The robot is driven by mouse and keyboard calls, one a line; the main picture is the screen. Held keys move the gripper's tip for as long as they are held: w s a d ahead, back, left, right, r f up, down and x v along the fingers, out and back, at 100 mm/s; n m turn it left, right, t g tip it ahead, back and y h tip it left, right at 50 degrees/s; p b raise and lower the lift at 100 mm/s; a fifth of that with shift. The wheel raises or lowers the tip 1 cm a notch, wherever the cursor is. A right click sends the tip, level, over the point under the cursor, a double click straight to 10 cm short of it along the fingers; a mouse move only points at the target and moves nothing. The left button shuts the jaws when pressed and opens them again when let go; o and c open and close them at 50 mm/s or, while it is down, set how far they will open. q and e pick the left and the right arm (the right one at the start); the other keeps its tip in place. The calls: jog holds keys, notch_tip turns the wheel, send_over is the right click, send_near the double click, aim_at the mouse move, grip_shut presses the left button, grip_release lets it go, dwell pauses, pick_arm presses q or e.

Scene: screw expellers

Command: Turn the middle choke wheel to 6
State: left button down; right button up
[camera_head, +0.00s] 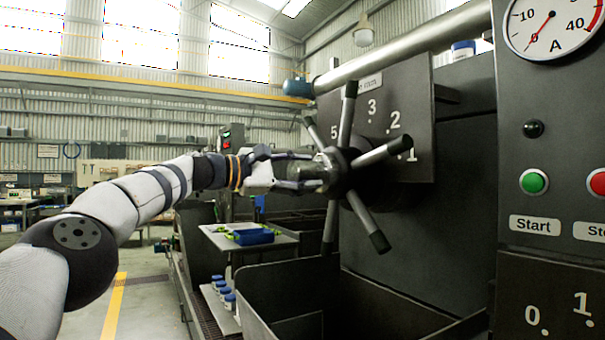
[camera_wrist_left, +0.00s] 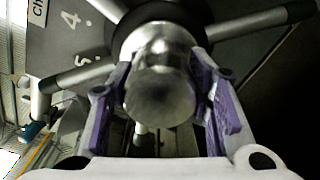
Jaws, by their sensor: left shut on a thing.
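The choke wheel (camera_head: 385,152) has several metal spokes with black tips around a dark hub, standing out from a dark number plate (camera_head: 412,100). The plate shows 5, 3, 2 and 1 in the head view; 4 and 5 show in the wrist view. One spoke points toward the 1 in the head view. My left gripper (camera_head: 310,171) reaches the hub from the left. In the wrist view, its purple-padded fingers (camera_wrist_left: 165,85) are shut on the round metal knob (camera_wrist_left: 160,92) at the wheel's centre, one finger on each side. The 6 is not visible. My right gripper is not in view.
A control panel with a green Start button (camera_head: 533,182), a red button (camera_head: 598,182) and a gauge (camera_head: 553,28) stands at right. Another numbered plate (camera_head: 560,290) is below it. An open dark bin (camera_head: 262,305) lies under the wheel. A blue tray (camera_head: 253,237) sits on a side table.

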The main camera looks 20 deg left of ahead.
pick_arm(q)
jog(key=c, duration=0.8)
grip_release()
jog(key=shift+d, duration=0.1)
jog(key=v, duration=1.2)
